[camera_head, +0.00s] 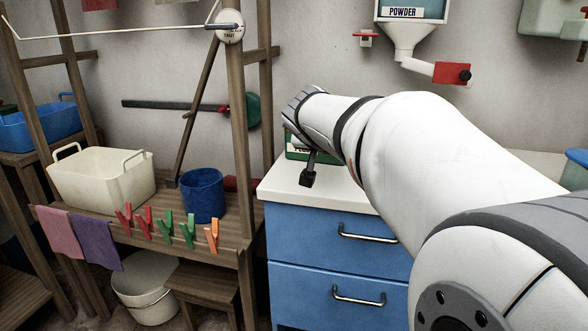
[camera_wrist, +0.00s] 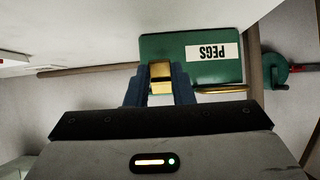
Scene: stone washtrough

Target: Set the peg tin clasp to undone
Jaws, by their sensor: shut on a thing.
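The green peg tin (camera_wrist: 205,62) carries a white label reading PEGS, upside down in the wrist view. Its brass clasp (camera_wrist: 160,72) sits between the two fingertips of my gripper (camera_wrist: 160,80), which is shut on it. The fingers cover the sides of the clasp, so I cannot tell whether it is done up or undone. A thin brass strip (camera_wrist: 220,92) lies along the tin's edge beside the right finger. In the head view the tin (camera_head: 296,153) stands on the white counter top, mostly hidden behind my arm and gripper (camera_head: 309,174).
The tin stands on a white counter (camera_head: 310,198) over blue drawers (camera_head: 330,245). A powder dispenser (camera_head: 410,40) with a red-tipped spout hangs on the wall above. A wooden rack at left holds a blue bucket (camera_head: 203,195), a cream tub (camera_head: 100,180) and several coloured pegs.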

